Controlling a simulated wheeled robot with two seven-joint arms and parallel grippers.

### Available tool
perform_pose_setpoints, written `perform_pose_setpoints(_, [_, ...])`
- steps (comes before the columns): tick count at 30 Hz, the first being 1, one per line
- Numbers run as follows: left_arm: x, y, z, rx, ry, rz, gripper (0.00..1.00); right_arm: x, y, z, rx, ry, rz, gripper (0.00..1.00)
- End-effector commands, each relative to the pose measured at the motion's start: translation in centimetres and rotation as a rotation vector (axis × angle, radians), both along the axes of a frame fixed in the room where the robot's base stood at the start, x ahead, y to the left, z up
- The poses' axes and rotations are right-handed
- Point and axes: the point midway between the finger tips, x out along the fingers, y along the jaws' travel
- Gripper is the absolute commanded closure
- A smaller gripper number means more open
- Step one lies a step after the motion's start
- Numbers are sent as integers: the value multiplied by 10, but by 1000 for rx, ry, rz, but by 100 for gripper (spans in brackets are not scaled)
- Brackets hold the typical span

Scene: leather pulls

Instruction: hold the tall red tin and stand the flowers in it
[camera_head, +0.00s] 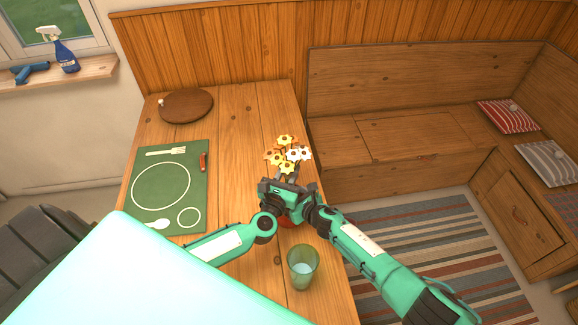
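A bunch of yellow and white flowers (288,154) stands above the right side of the table, heads up. Its stems run down behind my grippers. A small patch of the red tin (287,222) shows below the grippers; the rest of it is hidden. My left gripper (271,188) and my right gripper (298,190) are close together and overlap in this view, just below the flower heads. Their fingertips are mostly hidden, so I cannot tell what each one is shut on. Whether the stems are inside the tin is also hidden.
A glass (302,267) stands near the table's right edge, in front of the grippers. A round brown board (187,105) lies at the back. The table between mat and flowers is clear.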

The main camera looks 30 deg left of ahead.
Motion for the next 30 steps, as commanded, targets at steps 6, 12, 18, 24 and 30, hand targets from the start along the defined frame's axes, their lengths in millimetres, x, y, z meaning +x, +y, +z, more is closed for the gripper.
perform_pose_setpoints(6, [1, 0, -15, 1, 0, 0, 100, 0, 0, 0, 0, 0, 0, 46])
perform_pose_setpoints(12, [0, 0, -25, 0, 0, 0, 100, 0, 0, 0, 0, 0, 0, 46])
perform_pose_setpoints(18, [0, 0, -30, 1, 1, -1, 100, 0, 0, 0, 1, 0, 1, 46])
perform_pose_setpoints(24, [-1, 0, -33, 0, 5, -1, 100, 0, 1, 1, 2, 0, 1, 46])
perform_pose_setpoints(30, [-1, 0, -33, 0, 5, -1, 51, 0, 1, 1, 2, -1, 1, 46])
